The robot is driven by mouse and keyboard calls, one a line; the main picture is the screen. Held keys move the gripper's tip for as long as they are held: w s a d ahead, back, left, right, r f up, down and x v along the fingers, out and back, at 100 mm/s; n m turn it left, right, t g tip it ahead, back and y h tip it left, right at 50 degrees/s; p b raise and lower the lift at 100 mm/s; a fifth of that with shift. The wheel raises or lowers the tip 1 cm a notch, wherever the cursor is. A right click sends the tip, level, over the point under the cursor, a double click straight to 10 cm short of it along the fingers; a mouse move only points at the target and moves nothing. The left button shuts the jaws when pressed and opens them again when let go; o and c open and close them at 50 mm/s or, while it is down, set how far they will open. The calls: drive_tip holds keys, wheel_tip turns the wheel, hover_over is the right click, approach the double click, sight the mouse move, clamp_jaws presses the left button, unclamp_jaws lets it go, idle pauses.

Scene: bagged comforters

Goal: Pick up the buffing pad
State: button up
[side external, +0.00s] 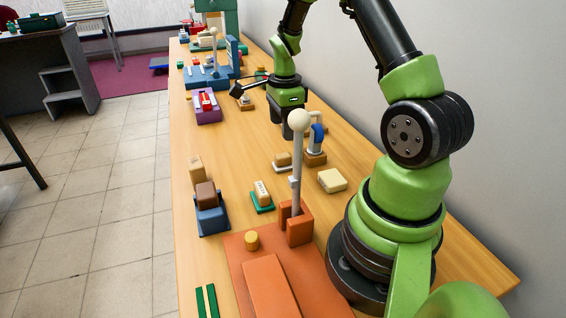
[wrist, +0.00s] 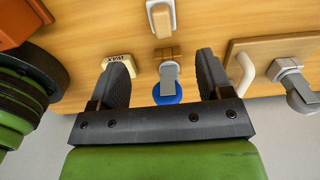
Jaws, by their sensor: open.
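No item is plainly marked as the buffing pad. A round blue disc (side external: 318,132) stands on a pale post above a brown block (side external: 315,159); it may be the pad. In the wrist view the blue disc (wrist: 168,93) and its grey post show between my fingers, with the brown block (wrist: 167,53) beyond. My gripper (wrist: 165,56) is open and empty, a finger on either side of the disc in that view. In the side view my gripper (side external: 284,122) hangs just behind the disc, partly hidden by a white knob. I cannot tell how far apart they are.
A cream block (side external: 332,180) lies near my base; it reads WAX in the wrist view (wrist: 118,60). A tan block on a white plate (side external: 283,161) is close by. A white-knobbed lever (side external: 298,122) rises from an orange press. The wall is close on the right.

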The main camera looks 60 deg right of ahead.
sight(283, 155)
wheel_tip(283, 155, down, 4)
drive_tip(key=shift+r, duration=0.1)
drive_tip(key=f, duration=0.6)
drive_tip(key=shift+w+f, duration=0.2)
drive_tip(key=shift+f, duration=0.05)
drive_tip(key=shift+c, duration=0.4)
drive_tip(key=c, duration=0.9)
